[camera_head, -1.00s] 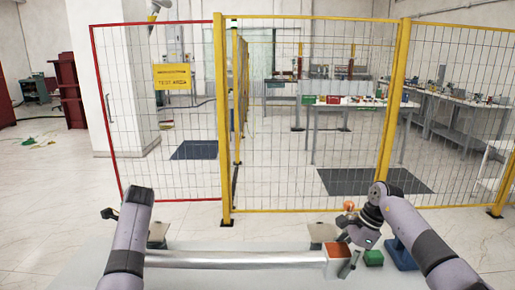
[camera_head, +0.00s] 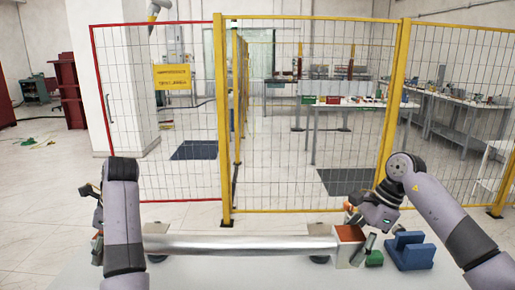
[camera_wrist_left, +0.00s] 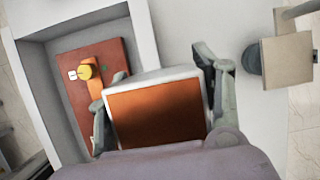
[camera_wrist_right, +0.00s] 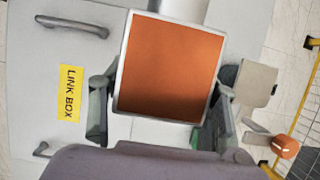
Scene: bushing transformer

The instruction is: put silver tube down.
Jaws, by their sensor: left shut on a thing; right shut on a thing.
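The silver tube (camera_head: 238,245) lies level across the front of the head view, with a square orange-faced block at its right end (camera_head: 350,234). My left gripper (camera_wrist_left: 155,85) is shut on the left end block (camera_wrist_left: 158,112), one finger on each side; my left arm mostly hides this in the head view. My right gripper (camera_wrist_right: 161,88) is shut on the right end block (camera_wrist_right: 168,65) and also shows at the tube's right end in the head view (camera_head: 366,240). The tube hides most of what is directly beneath it.
A light grey surface (camera_head: 240,275) lies below the tube. A blue piece (camera_head: 409,251) and a small green piece (camera_head: 374,259) sit right of it. A reddish panel with a yellow knob (camera_wrist_left: 86,72) and a yellow LINK BOX label (camera_wrist_right: 71,93) are nearby. A yellow-framed mesh fence (camera_head: 310,210) stands behind.

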